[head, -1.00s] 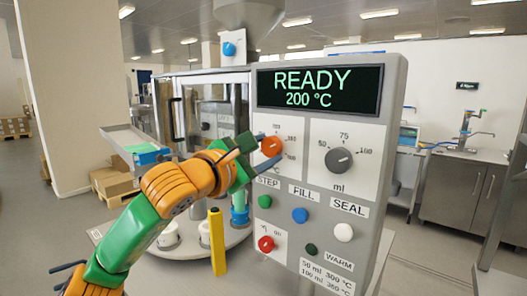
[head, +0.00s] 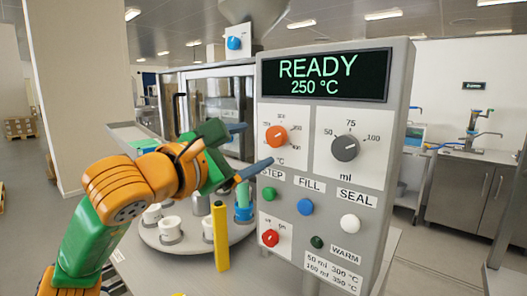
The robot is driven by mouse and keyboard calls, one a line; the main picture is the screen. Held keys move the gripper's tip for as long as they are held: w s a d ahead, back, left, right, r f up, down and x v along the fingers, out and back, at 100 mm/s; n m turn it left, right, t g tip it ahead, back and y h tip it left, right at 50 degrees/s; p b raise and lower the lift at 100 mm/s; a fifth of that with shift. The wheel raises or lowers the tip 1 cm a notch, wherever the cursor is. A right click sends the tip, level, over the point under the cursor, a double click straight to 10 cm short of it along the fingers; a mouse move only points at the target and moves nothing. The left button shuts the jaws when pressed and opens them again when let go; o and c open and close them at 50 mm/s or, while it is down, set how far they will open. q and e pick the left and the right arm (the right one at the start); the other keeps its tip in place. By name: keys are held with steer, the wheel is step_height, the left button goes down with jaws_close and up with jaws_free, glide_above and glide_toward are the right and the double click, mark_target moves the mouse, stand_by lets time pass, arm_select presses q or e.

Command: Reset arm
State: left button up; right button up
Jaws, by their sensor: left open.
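My left gripper (head: 254,150) is open and empty in the head view. Its two fingers are apart, one pointing at the panel's left edge and one below the orange temperature knob (head: 276,136). It looks clear of the knob, though depth is hard to judge. The control panel (head: 396,140) has a display (head: 325,76) that reads READY and 250 °C. A grey ml knob (head: 345,148) sits to the right of the orange knob. My right gripper is not in the view.
Below the knobs are a green button (head: 268,194), a blue button (head: 305,206), a white button (head: 350,223) and a red knob (head: 270,238). A round table (head: 196,247) with white cups and a yellow post (head: 220,238) stand left of the panel.

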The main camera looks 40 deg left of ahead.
arm_select(q)
steer(key=shift+s, duration=0.4)
steer(key=shift+r, duration=0.1)
